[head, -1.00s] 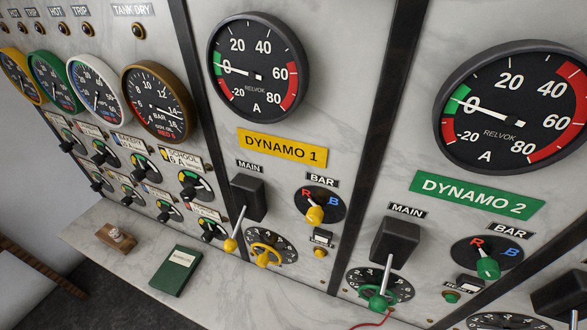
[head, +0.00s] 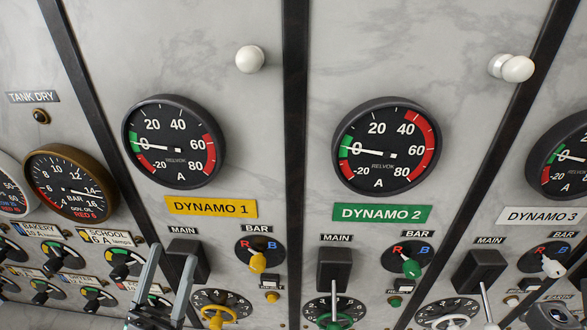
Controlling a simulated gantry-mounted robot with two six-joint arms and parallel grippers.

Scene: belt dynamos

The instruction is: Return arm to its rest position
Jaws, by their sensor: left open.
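My left gripper (head: 171,257) is in the head view at the lower left. Its two grey fingers point up and are apart, with nothing seen held between them. It is in front of the DYNAMO 1 panel and overlaps the lower part of the black MAIN switch (head: 187,262). The end of that switch's lever is hidden; I cannot tell whether the gripper touches it.
The DYNAMO 1 panel has a yellow BAR knob (head: 257,262) and a yellow handwheel (head: 218,317). DYNAMO 2 has a green BAR knob (head: 411,268) and a MAIN switch (head: 334,269). White knobs (head: 250,59) stick out above the ammeters.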

